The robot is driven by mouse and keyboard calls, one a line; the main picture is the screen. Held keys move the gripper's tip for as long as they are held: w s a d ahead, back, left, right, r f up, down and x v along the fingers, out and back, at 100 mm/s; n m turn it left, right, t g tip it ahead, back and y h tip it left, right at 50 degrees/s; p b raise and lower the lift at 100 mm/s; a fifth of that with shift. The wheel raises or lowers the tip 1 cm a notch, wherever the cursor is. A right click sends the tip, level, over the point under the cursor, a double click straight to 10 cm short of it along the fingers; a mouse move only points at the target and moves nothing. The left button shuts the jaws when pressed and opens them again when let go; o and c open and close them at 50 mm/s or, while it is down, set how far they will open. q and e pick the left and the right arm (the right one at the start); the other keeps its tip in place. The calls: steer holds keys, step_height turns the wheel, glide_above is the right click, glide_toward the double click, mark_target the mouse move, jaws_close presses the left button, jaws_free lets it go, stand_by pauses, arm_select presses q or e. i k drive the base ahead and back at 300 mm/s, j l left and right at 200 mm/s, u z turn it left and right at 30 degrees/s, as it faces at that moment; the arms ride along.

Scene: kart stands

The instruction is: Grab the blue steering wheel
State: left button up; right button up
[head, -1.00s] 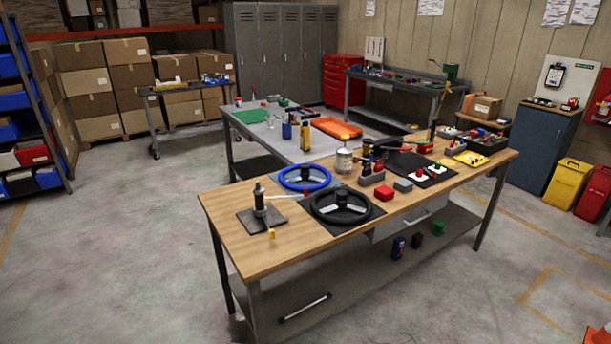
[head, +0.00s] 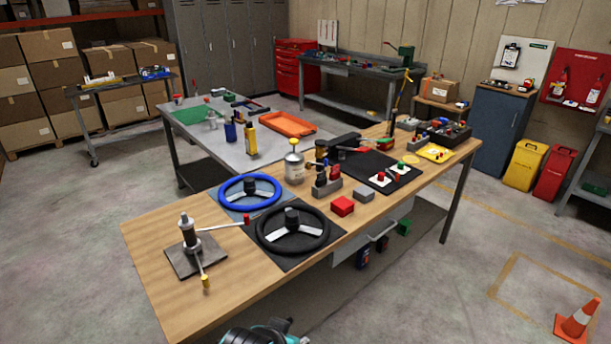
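The blue steering wheel (head: 249,187) lies flat on a blue-grey mat on the wooden workbench (head: 160,255), left of the bench's middle. It has a blue rim, light spokes and a dark hub. A black steering wheel (head: 292,227) lies on a dark mat just in front and to the right, close beside it. No gripper fingers show in the head view. A black and teal part of my own body pokes in at the bottom edge, below the bench's front edge, and I cannot tell which part it is.
A metal stand (head: 190,240) with lever handles stands left of the wheels; its red-tipped lever points towards them. A canister (head: 294,166), a red box (head: 342,206) and a grey box (head: 364,194) are to the right. An orange cone (head: 576,322) stands on the floor at right.

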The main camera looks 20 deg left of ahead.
mark_target(249, 190)
steer(key=i+l+z, duration=0.2)
steer(key=i, duration=0.25)
steer(key=i+z, duration=0.2)
steer(key=i, duration=0.2)
steer(key=i+j+u, duration=0.1)
steer(key=i+u, duration=0.4)
steer(key=i+l+u, duration=0.15)
steer(key=i+u, duration=0.55)
steer(key=u, duration=0.25)
steer(key=i+u, duration=0.25)
steer(key=u, duration=0.25)
steer(key=i+l+u, duration=0.2)
steer(key=u, duration=0.25)
